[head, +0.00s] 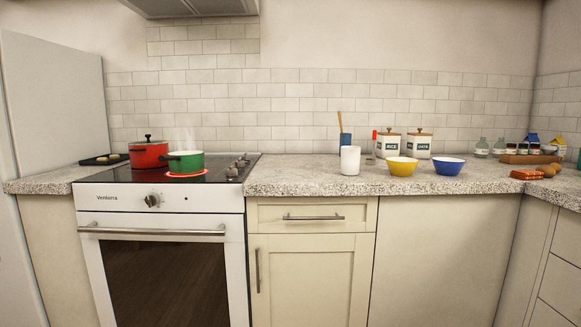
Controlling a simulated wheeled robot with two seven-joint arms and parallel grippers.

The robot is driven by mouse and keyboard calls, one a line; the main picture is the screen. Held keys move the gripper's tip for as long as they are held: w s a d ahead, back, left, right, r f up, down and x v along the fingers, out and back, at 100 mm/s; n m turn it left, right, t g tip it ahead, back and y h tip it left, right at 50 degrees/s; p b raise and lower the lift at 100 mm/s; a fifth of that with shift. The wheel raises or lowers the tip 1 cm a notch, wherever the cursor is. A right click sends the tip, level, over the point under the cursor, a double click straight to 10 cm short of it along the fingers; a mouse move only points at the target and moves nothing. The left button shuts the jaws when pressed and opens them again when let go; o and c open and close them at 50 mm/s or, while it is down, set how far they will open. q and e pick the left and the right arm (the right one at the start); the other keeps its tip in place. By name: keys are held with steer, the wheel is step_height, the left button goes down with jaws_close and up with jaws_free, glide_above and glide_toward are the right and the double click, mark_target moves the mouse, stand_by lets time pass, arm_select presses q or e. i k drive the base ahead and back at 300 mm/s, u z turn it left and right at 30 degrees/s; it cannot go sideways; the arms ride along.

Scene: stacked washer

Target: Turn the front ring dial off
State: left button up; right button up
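Several dark hob dials (237,166) stand in a row along the right side of the black glass hob. They are small here, and I cannot tell which one is the front ring dial or how each is turned. A front ring (187,175) glows red on the hob, under a green pot (186,162) with faint steam above it. A larger dial (152,200) is on the white front panel of the oven. Neither of my grippers is in view.
A red lidded pot (148,154) stands behind left on the hob, near a dark tray (104,159). The oven door handle (152,231) sticks out in front. The counter right of the hob is clear up to a white cup (350,160); yellow (402,167) and blue (449,166) bowls stand beyond.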

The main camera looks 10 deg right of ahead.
mark_target(231, 172)
steer(key=z, duration=0.2)
steer(key=i, duration=0.9)
